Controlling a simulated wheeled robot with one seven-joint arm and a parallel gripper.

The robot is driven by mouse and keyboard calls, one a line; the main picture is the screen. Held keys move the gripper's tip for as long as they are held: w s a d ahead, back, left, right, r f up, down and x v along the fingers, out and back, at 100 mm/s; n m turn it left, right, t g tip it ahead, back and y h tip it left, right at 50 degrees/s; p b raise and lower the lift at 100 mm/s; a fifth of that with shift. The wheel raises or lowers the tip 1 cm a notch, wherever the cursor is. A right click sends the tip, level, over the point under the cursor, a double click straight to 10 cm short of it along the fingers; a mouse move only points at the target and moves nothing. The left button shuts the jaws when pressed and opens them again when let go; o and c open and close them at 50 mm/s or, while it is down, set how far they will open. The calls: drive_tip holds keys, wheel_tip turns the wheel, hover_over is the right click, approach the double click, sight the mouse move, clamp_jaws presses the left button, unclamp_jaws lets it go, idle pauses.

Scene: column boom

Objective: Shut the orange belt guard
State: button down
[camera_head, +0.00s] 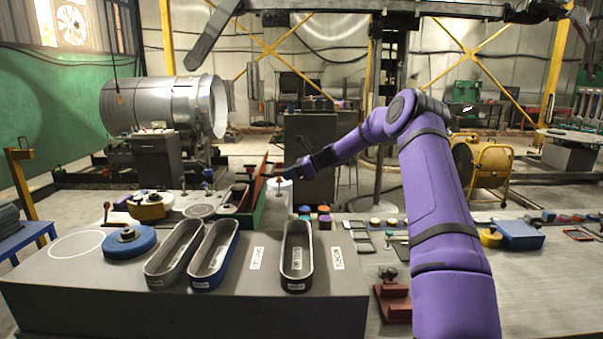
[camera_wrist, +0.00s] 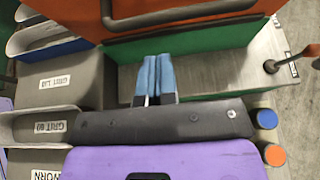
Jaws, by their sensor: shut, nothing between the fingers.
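The orange belt guard (camera_head: 257,182) stands raised and tilted on the long green housing (camera_head: 256,217) in the head view, at the back of the grey bench block. In the wrist view the guard (camera_wrist: 190,25) crosses the top of the picture, with the green housing wall (camera_wrist: 205,45) just below it. My gripper (camera_head: 285,171) is to the right of the guard in the head view. In the wrist view its blue fingers (camera_wrist: 157,65) are together and empty, pointing at the green wall. I cannot tell whether the fingertips touch it.
Several loop-shaped belt trays (camera_head: 297,258) and a blue disc (camera_head: 129,241) lie on the block in front. A thin post with a black foot (camera_wrist: 270,66) stands right of the housing. Coloured pucks (camera_head: 324,221) sit to the right.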

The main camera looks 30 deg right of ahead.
drive_tip(key=shift+w+a+r, duration=0.3)
drive_tip(key=shift+w+a, duration=0.05)
drive_tip(key=shift+a, duration=0.2)
drive_tip(key=shift+w+a+r, duration=0.3)
drive_tip(key=shift+w+a, duration=0.05)
drive_tip(key=shift+a, duration=0.15)
drive_tip(key=shift+a+r, duration=0.1)
drive_tip(key=shift+a, duration=0.05)
drive_tip(key=shift+w+a+r+h, duration=0.15)
drive_tip(key=shift+r+h, duration=0.05)
drive_tip(key=shift+h, duration=0.2)
